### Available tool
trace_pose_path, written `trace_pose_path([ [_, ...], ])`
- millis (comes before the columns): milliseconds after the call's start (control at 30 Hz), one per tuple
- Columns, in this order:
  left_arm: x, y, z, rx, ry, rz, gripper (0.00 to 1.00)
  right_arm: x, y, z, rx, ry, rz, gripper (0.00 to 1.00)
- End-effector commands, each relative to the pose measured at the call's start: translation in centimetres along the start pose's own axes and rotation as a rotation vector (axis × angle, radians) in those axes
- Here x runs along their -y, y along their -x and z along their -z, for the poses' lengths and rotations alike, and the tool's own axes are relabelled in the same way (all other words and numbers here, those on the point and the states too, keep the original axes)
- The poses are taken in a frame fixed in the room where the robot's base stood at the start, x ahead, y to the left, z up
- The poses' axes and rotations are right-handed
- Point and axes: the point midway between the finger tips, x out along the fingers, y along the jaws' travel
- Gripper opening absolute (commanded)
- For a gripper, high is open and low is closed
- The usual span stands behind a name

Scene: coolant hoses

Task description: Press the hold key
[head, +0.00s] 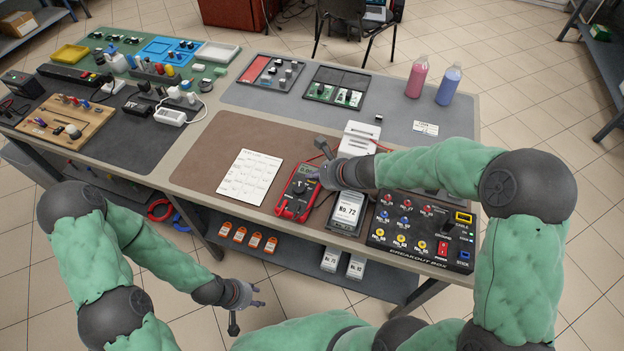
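A red multimeter (296,194) with a dark face lies on the brown mat near the table's front edge. Its keys are too small to tell apart, so I cannot pick out the hold key. My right gripper (313,176) reaches in from the right, with its fingertips over or beside the meter's upper right edge. Contact cannot be told, nor whether its fingers are apart. My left gripper (258,296) hangs low in front of the table, away from the meter, with its fingers slightly apart and empty.
A printed sheet (249,176) lies left of the meter. A device labelled No. 72 (347,213) and a black breakout box (421,232) stand to the right. Red and dark leads run near the meter. Pink (416,77) and blue (448,85) bottles stand at the back.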

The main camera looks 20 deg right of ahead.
Motion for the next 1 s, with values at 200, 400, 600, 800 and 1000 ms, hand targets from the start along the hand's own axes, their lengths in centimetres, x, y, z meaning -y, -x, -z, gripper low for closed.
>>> trace_pose_path([
  [200, -0.2, 0.5, 0.0, 0.0, 0.0, 0.0, 0.4, 0.1, 0.4, -0.4, -0.001, 0.0, -0.001, 0.0],
  [400, -0.4, 1.2, 0.0, 0.0, 0.0, 0.0, 0.4, 0.4, 1.0, -1.0, -0.001, 0.0, -0.001, 0.0],
  [600, -0.4, 1.2, 0.0, 0.0, 0.0, 0.0, 0.4, 0.3, 1.0, -0.9, -0.001, 0.0, -0.001, 0.0],
  [800, -0.5, 1.3, -0.1, 0.0, 0.0, 0.0, 0.4, 0.4, 1.1, -1.1, 0.0, 0.0, -0.001, 0.0],
  [1000, -0.9, 2.6, -0.1, 0.0, 0.0, 0.0, 0.4, 0.8, 2.2, -2.0, 0.0, 0.001, -0.001, 0.0],
])
